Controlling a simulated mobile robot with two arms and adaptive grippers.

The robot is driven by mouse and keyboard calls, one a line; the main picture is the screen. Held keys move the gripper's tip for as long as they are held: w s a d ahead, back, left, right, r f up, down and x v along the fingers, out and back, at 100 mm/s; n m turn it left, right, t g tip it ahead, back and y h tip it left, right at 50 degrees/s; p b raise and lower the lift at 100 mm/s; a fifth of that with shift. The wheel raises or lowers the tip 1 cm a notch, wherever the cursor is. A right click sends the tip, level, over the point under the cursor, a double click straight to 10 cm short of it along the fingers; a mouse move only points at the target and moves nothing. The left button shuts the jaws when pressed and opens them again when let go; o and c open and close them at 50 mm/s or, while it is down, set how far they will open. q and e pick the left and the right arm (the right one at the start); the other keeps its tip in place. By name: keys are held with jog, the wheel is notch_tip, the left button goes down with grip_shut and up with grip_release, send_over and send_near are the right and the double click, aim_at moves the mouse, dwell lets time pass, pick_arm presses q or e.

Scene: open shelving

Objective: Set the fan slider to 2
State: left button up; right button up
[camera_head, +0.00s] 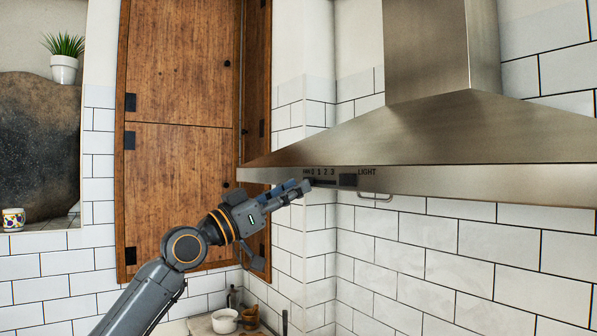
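The steel range hood (450,135) fills the upper right. Its front edge carries a small panel with the marks FAN, 0, 1, 2, 3 (320,172) and LIGHT. A dark slider slot (322,182) runs under the numbers. My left gripper (304,187) is at the left end of this panel, its fingertips near or at the slot below the FAN and 0 marks. The fan slider's knob cannot be made out and may be hidden by the fingertips. Whether the fingers are open is too small to tell. My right gripper is not in view.
A dark block (348,180) sits beside the LIGHT mark. A rail (376,197) hangs under the hood. Wooden cabinet doors (180,130) stand behind my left arm. White bowls (224,321) stand on the counter below. The space below the hood is clear.

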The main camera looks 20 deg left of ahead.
pick_arm(q)
jog(key=shift+p+x, duration=0.3)
jog(key=shift+x, duration=0.7)
jog(key=shift+r, duration=0.1)
grip_shut()
